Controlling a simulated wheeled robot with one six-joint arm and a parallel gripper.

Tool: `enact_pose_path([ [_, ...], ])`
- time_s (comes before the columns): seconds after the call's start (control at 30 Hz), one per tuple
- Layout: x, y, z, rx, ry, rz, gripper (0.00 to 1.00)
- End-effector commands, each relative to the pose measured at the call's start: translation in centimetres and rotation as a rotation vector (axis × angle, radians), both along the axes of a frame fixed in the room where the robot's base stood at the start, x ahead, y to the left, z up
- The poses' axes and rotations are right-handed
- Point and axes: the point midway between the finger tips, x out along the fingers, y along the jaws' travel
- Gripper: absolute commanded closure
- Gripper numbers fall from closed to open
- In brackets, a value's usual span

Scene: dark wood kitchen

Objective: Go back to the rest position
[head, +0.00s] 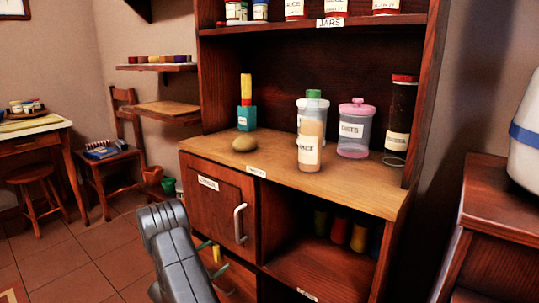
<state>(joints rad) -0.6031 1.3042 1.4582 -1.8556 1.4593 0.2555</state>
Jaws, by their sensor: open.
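My grey arm (178,254) rises from the bottom of the head view, left of centre, in front of the wooden cabinet. Two small greenish finger tips, which look like my gripper (213,256), stick out to the right from behind the arm, low before the cabinet door. They stand apart, so the gripper is open. A small yellow piece shows between them; I cannot tell whether it is a thing behind them. The rest of the gripper is hidden by my arm.
The cabinet counter (275,162) holds a brownish round thing (244,144), a teal bottle (246,116), a spice jar (310,147), a pink-lidded jar (355,128) and a dark jar (400,122). The door handle (240,223) juts out. Tiled floor (90,253) lies open at left.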

Motion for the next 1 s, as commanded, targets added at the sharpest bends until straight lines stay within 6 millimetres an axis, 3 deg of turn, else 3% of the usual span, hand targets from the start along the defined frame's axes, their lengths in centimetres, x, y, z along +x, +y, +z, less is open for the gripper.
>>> enact_pose_path([
  [0.6,-0.16,-0.21,0.93,-0.389,0.304,0.000,0.13],
  [1.0,-0.16,-0.21,0.75,-0.454,0.354,0.000,0.13],
])
